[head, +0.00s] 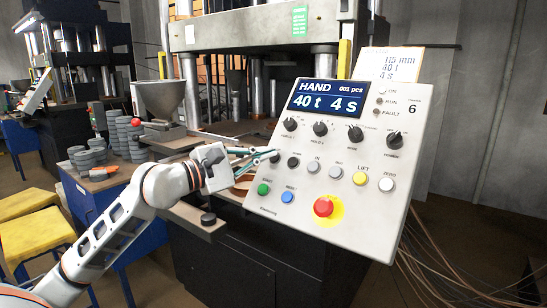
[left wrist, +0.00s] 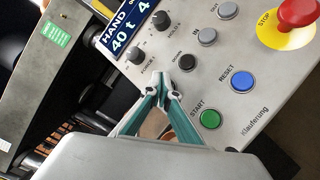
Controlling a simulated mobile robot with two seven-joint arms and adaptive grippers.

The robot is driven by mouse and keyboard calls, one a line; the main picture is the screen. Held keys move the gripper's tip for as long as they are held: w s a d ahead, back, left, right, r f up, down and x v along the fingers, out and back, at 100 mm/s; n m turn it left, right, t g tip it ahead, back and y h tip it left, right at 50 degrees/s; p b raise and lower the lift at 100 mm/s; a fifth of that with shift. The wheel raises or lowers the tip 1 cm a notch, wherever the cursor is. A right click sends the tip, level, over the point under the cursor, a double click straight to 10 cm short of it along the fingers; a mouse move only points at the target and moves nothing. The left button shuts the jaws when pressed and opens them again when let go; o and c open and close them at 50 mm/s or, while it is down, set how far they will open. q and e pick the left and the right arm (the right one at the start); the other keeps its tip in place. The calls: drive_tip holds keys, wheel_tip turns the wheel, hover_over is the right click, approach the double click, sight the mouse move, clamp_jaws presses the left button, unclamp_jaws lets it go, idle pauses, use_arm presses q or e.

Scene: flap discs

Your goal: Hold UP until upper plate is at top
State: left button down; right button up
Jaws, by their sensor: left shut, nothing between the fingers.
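The grey control panel (head: 345,140) faces me, with its display reading HAND, 40 t, 4 s. My left gripper (head: 272,152) is shut and empty, its fingertips at the left end of the upper button row. In the left wrist view the fingertips (left wrist: 165,86) cover the place left of the black DOWN button (left wrist: 187,62). The UP button is mostly hidden there; I cannot tell whether it is touched or pressed. A wide grey press block (head: 250,30), perhaps the upper plate, stands high between columns behind the panel. My right gripper is not in view.
The green START button (left wrist: 210,118) and blue RESET button (left wrist: 242,80) lie close to the fingers. The red stop button (head: 323,207) is lower on the panel. A grey hopper (head: 163,98) and stacked discs (head: 130,140) stand left, behind my arm.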

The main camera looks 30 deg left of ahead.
use_arm(q)
drive_tip(key=shift+s+r, duration=0.2)
drive_tip(key=s+r, duration=0.1)
drive_tip(key=s, duration=0.1)
drive_tip(key=s+r, duration=0.1)
drive_tip(key=r, duration=0.1)
drive_tip(key=shift+s+a, duration=0.15)
drive_tip(key=shift+s, duration=0.2)
idle(0.6)
